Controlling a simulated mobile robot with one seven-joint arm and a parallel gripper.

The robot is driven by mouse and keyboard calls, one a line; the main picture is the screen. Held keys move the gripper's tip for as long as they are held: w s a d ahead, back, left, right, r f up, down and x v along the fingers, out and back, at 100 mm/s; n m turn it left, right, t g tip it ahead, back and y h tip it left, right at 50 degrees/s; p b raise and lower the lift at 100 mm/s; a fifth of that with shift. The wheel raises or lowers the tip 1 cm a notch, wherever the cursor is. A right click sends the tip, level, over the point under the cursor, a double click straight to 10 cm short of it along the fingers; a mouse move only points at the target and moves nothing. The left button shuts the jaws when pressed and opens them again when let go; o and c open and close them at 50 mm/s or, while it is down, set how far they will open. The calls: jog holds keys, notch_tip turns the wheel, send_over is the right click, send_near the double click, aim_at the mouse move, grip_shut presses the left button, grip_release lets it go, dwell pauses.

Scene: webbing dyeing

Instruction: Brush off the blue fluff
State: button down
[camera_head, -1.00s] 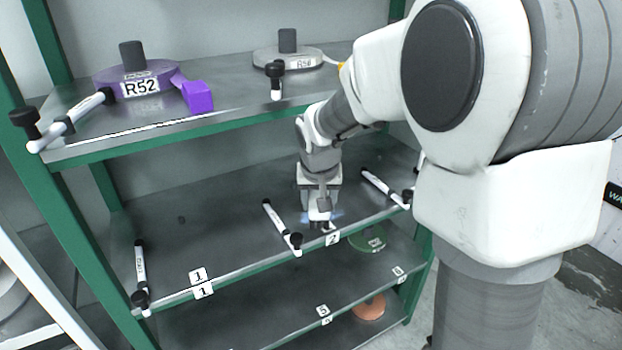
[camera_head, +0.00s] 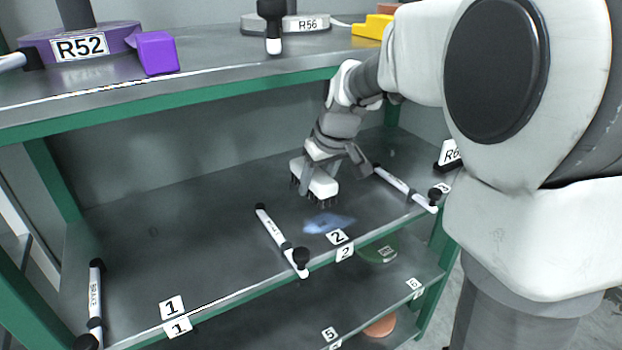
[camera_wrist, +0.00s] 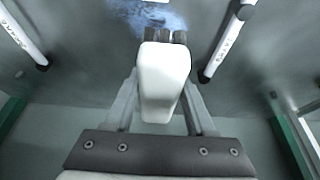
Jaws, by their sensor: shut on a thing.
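The blue fluff (camera_head: 328,223) lies as a thin, hazy patch on the middle shelf (camera_head: 190,215), near its front edge by the "2" labels. It also shows at the top of the wrist view (camera_wrist: 150,18). My gripper (camera_head: 318,172) is shut on a white brush (camera_head: 322,186) with dark bristles. In the wrist view the brush (camera_wrist: 163,80) sits between the two fingers, bristles toward the fluff. In the head view the brush is behind the fluff, deeper on the shelf. Whether the bristles touch the shelf is unclear.
White brake bars with black knobs flank the fluff, one left (camera_head: 275,237) and one right (camera_head: 405,188); another (camera_head: 95,305) is far left. The upper shelf holds a purple spool marked R52 (camera_head: 120,37), a purple block (camera_head: 157,53) and a grey spool marked R56 (camera_head: 260,24).

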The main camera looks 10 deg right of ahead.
jog(key=shift+w+a+r, duration=0.1)
jog(key=shift+w+r, duration=0.2)
jog(key=shift+r, duration=0.05)
jog(key=b, duration=0.5)
send_over(311, 217)
jog(key=s, duration=0.1)
jog(key=shift+s+d+f, duration=0.1)
jog(key=shift+f, duration=1.5)
jog(key=shift+d+f, duration=0.1)
jog(key=shift+f, duration=1.5)
jog(key=shift+f+b, duration=0.6)
jog(key=shift+f, duration=0.45)
jog(key=shift+s, duration=0.1)
